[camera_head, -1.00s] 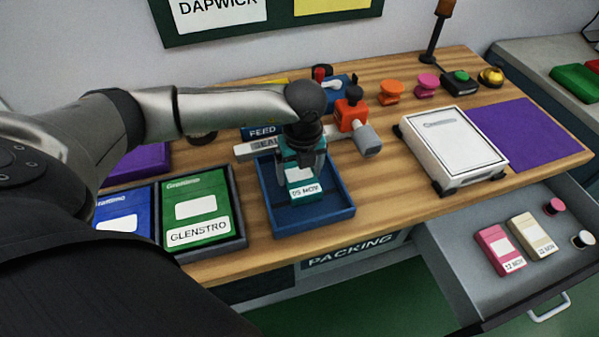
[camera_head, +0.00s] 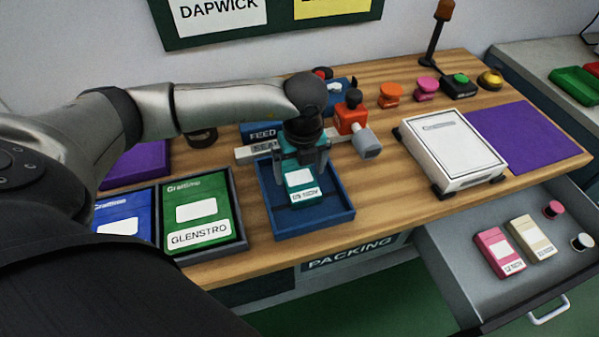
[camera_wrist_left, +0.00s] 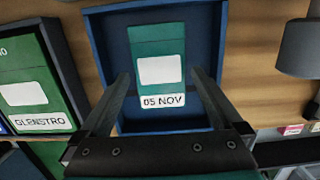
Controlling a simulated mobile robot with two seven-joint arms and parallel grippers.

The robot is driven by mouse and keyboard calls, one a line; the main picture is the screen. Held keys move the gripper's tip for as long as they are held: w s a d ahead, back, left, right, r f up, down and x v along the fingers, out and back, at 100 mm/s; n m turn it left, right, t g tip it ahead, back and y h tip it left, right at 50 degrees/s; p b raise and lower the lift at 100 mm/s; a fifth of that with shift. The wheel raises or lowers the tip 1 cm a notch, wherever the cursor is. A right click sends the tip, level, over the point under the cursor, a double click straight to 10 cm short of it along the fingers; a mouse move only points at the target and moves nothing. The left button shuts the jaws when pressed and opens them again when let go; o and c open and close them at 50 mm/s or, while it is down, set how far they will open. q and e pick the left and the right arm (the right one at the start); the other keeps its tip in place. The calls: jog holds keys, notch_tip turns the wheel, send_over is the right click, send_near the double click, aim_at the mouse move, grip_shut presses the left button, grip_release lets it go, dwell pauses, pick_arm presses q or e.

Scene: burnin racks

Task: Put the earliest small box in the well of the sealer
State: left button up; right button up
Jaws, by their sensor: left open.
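A teal small box (camera_head: 300,182) marked 05 NOV lies face up inside a blue open-topped tray (camera_head: 318,222), below a grey bar lettered SEAL (camera_head: 263,148), partly hidden by my arm. My left gripper (camera_head: 302,163) is over it, open, with a finger on each side. In the left wrist view the box (camera_wrist_left: 160,68) lies between the spread fingertips (camera_wrist_left: 162,78), with gaps visible on both sides. A pink small box (camera_head: 499,250) and a cream small box (camera_head: 532,236) lie in the open drawer; their NOV dates are blurred. My right gripper is not in view.
Green GLENSTRO (camera_head: 197,207) and blue (camera_head: 125,212) packs sit in dark trays at left. A white lidded case (camera_head: 453,147) and purple mat (camera_head: 528,135) are at right. The open drawer (camera_head: 470,285) juts out front right.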

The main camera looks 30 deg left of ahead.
aim_at(302, 184)
pick_arm(q)
notch_tip(302, 184, up, 10)
jog(key=p, duration=0.1)
jog(key=shift+s+d+f, duration=0.15)
jog(key=shift+s+d, duration=0.25)
jog(key=shift+d, duration=0.05)
jog(key=shift+d+f, duration=0.1)
